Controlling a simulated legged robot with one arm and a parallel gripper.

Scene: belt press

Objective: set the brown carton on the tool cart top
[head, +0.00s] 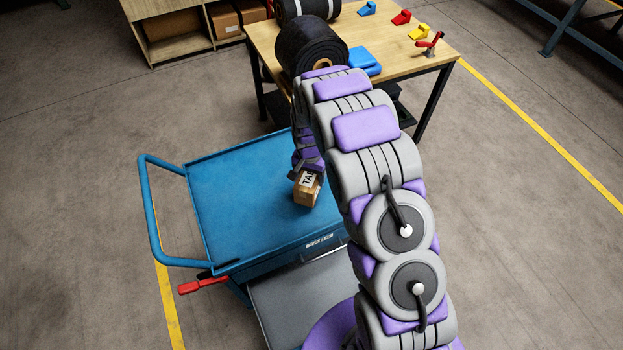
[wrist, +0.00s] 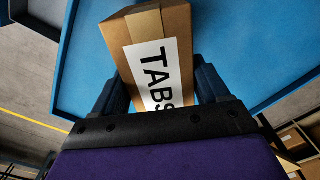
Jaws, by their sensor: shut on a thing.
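The brown carton (head: 307,188) has a white label reading "TABS", seen larger in the wrist view (wrist: 178,30). My gripper (head: 306,172) is shut on it, with a dark finger on each side of the carton in the wrist view (wrist: 163,85). The tool cart (head: 235,195) has a blue rimmed top that is otherwise bare. The carton is over or on the right part of this top, near its front edge. I cannot tell whether its underside touches the surface. The blue top also lies behind the carton in the wrist view (wrist: 240,40).
A wooden table (head: 425,58) behind the cart holds black rolls (head: 308,45), a blue item (head: 364,62) and several small coloured pieces. The cart has a blue push handle (head: 148,215) at left and a red lever (head: 202,284) below. Open floor lies left and right.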

